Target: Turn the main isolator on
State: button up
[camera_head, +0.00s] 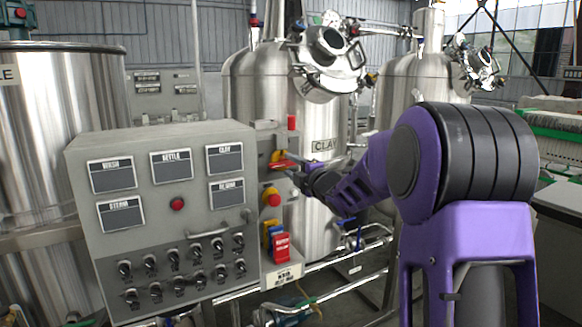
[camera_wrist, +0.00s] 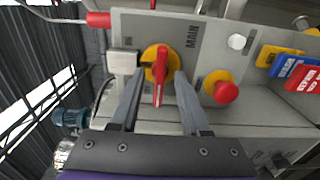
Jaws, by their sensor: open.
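The main isolator (camera_wrist: 160,65) is a red handle on a round yellow plate, beside a label reading MAIN. In the wrist view the handle lies along the picture's vertical. In the head view the isolator (camera_head: 278,156) is on the narrow side panel right of the big control box, its handle roughly level. My gripper (camera_wrist: 157,80) is open, with one finger on each side of the handle. I cannot tell whether either finger touches it. In the head view my gripper (camera_head: 288,172) is at the isolator and partly hides it.
A red emergency-stop button (camera_wrist: 226,92) on a yellow base sits close beside the isolator. Yellow, blue and red tags (camera_head: 280,245) hang below it. The grey control box (camera_head: 175,240) carries labels and several black switches. Steel tanks (camera_head: 260,90) and pipes stand behind.

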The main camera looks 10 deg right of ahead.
grip_shut()
dwell(0.3)
jog(key=shift+m, duration=0.3)
jog(key=m, duration=0.4)
jog(key=shift+p, duration=0.4)
jog(key=m+p, duration=0.1)
jog(key=m, duration=0.4)
jog(key=m+p, duration=0.2)
jog(key=m, duration=0.2)
jog(key=shift+r, duration=0.1)
jog(key=shift+m+p, duration=1)
jog(key=shift+m, duration=1.1)
